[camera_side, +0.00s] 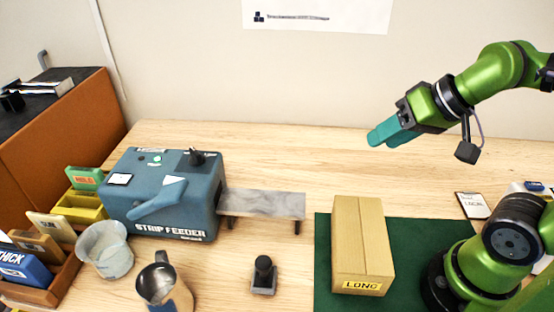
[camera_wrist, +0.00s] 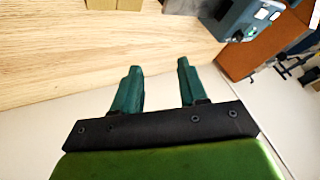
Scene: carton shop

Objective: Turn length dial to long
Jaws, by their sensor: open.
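The blue strip feeder (camera_side: 165,195) stands at the left of the table. A black knob (camera_side: 196,157), which looks like the length dial, sits on its top near the back right corner. The dial's setting is too small to read. A corner of the strip feeder (camera_wrist: 245,17) shows at the top right of the wrist view. My gripper (camera_side: 378,138) is up in the air at the right, well apart from the feeder. Its two teal fingers (camera_wrist: 157,85) are apart with nothing between them.
A carton (camera_side: 362,245) marked LONG lies on a green mat (camera_side: 322,285). A grey outfeed shelf (camera_side: 265,204) juts from the feeder. A stamp (camera_side: 263,275), metal jug (camera_side: 163,285) and clear cup (camera_side: 105,248) stand in front. The back middle of the table is clear.

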